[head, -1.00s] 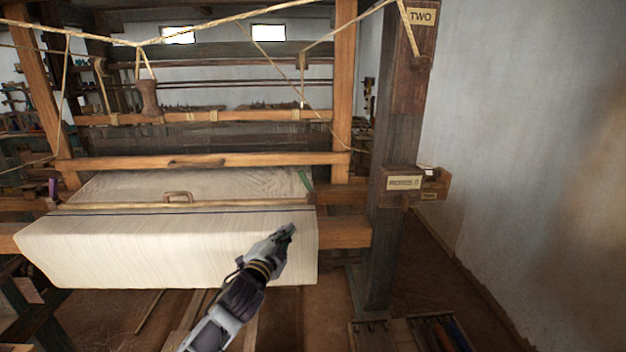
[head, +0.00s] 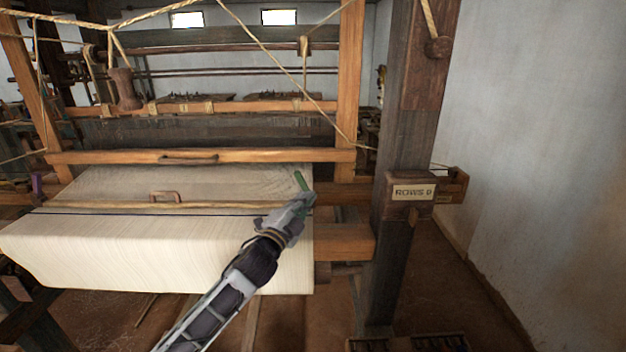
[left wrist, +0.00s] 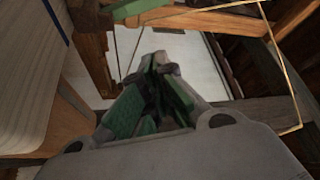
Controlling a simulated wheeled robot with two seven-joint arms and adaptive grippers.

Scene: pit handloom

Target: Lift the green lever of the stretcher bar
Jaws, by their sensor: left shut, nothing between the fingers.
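The green lever (head: 301,181) stands up at the right end of the stretcher bar (head: 110,205), a thin wooden bar lying across the pale cloth. My left gripper (head: 305,200) is at that end of the bar, just below the lever in the picture. Its fingers are shut with nothing between them. In the left wrist view the green-padded fingers (left wrist: 158,68) point toward a green strip, which looks like the lever (left wrist: 145,8), at the top edge. Whether fingers and lever touch cannot be told. My right gripper is not in view.
The pale cloth (head: 150,250) hangs over the loom's front beam. A wooden crossbar (head: 110,157) with a handle runs behind it. The dark post (head: 400,130) with a "ROWS 0" sign (head: 412,192) stands to the right. Cords hang above.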

